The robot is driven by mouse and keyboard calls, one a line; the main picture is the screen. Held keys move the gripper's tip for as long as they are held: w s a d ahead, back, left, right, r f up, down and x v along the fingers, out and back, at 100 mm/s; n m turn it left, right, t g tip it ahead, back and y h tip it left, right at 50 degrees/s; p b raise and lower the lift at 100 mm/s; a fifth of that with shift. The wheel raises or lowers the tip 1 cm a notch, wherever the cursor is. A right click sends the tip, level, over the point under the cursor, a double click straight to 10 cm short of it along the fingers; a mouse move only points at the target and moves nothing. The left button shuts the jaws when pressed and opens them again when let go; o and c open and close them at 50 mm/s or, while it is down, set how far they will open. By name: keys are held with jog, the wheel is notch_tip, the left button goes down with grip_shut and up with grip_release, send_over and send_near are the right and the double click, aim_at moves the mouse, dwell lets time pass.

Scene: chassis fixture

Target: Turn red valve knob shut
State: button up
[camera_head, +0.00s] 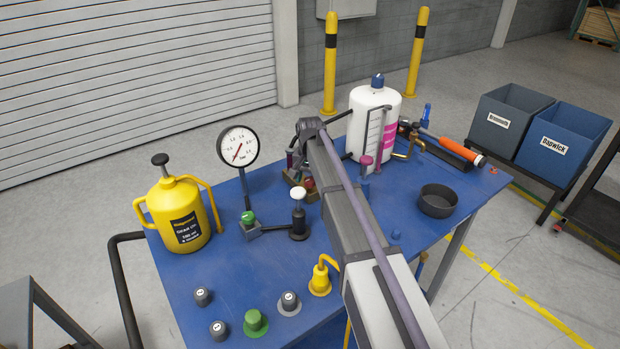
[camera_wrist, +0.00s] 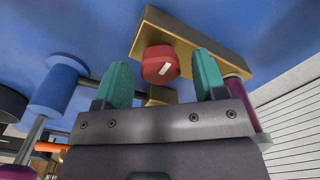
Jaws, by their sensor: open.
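The red valve knob (camera_wrist: 161,65) has a white mark on its face and sits on a tan, brass-coloured block (camera_wrist: 215,45) in the wrist view. My gripper (camera_wrist: 162,60) is open, with one teal finger on each side of the knob in the picture. Gaps show between the knob and both fingers. I cannot tell whether the fingertips reach the knob's depth. In the head view the knob (camera_head: 309,183) shows small on its block, just left of my arm, which hides part of that area. My fingers are not clear there.
A dial gauge (camera_head: 238,147) and a white-topped plunger (camera_head: 299,215) stand left of the block. A white tank (camera_head: 374,125) stands behind right. A blue cylinder (camera_wrist: 59,85) and a purple post (camera_wrist: 238,92) flank the gripper. A dark bowl (camera_head: 438,201) sits right.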

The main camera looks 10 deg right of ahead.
aim_at(310, 179)
notch_tip(310, 179, up, 10)
jog(key=p, duration=1)
jog(key=shift+r, duration=0.25)
